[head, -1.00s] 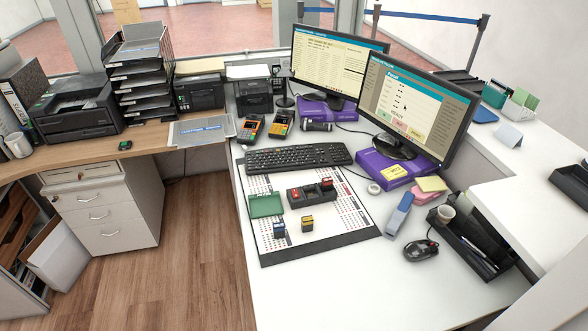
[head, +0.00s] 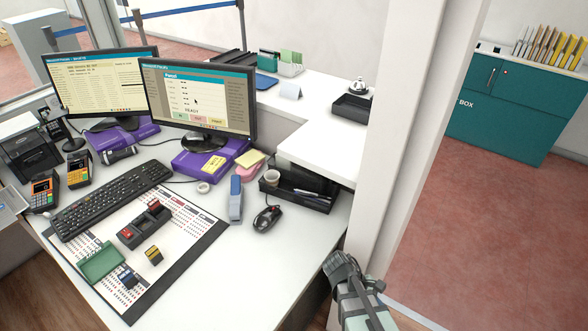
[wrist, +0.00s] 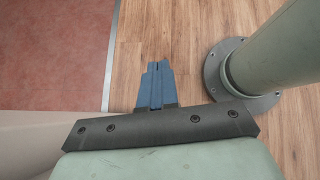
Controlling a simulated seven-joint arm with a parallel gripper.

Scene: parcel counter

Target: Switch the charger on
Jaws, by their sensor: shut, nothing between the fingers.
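In the head view part of my arm shows at the bottom right, off the desk's edge, well apart from the device.
A green tray (head: 100,263) and the keyboard (head: 110,200) lie left of the device. A blue stapler-like item (head: 236,198), a mouse (head: 267,218) and a black organiser (head: 300,190) stand to its right. The front right of the desk is clear. A pillar (head: 407,130) rises farther right.

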